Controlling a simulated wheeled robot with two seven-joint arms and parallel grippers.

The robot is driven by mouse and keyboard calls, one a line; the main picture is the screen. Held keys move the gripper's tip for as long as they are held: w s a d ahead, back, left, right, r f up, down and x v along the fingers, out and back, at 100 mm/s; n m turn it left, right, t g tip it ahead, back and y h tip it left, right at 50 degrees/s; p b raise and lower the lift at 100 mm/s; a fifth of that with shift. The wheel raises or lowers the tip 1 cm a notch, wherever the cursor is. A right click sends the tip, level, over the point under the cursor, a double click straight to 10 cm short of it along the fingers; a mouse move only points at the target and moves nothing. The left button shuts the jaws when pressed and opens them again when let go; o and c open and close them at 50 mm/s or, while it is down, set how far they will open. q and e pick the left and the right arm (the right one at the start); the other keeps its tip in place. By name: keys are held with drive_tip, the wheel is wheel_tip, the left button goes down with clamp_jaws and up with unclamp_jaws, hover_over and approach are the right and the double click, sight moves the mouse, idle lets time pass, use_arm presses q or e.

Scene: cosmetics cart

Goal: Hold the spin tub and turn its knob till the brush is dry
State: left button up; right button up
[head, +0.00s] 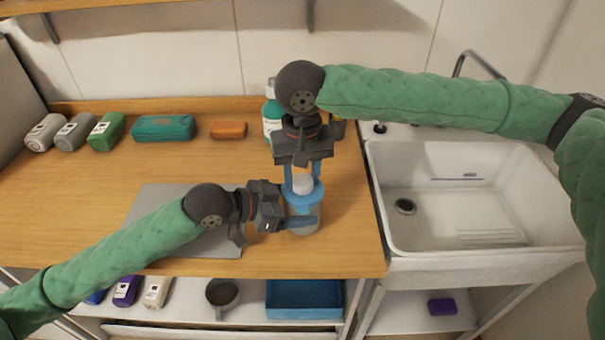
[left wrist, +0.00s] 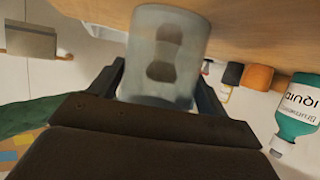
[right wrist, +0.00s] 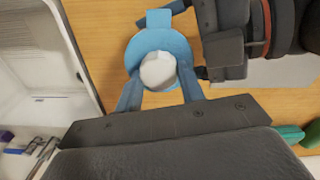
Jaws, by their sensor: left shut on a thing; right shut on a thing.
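The spin tub (head: 304,228) stands upright on the wooden counter, left of the sink. It has a translucent body, a blue lid (right wrist: 135,57) and a white knob (head: 303,184) on top. My left gripper (head: 298,220) is shut around the tub's body from the left. In the left wrist view the tub (left wrist: 165,95) sits between the fingers, with a dark blurred shape inside that may be the brush. My right gripper (right wrist: 160,85) points down from above, shut on the knob, with a finger on either side. The brush's wetness cannot be told.
A grey mat (head: 160,205) lies under my left arm. The sink (head: 470,195) is right.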

drive_tip(key=n, duration=0.7)
drive_tip(key=shift+a, duration=0.1)
drive_tip(key=n, duration=0.4)
drive_tip(key=shift+s, duration=0.1)
drive_tip(key=n, duration=0.3)
drive_tip(key=shift+n, duration=0.3)
drive_tip(key=n, duration=0.3)
drive_tip(key=shift+s+n, duration=0.1)
drive_tip(key=shift+n, duration=0.2)
drive_tip(key=n, duration=0.3)
drive_tip(key=shift+n, duration=0.3)
drive_tip(key=n, duration=0.3)
drive_tip(key=shift+s+n, duration=0.1)
drive_tip(key=shift+n, duration=1.9)
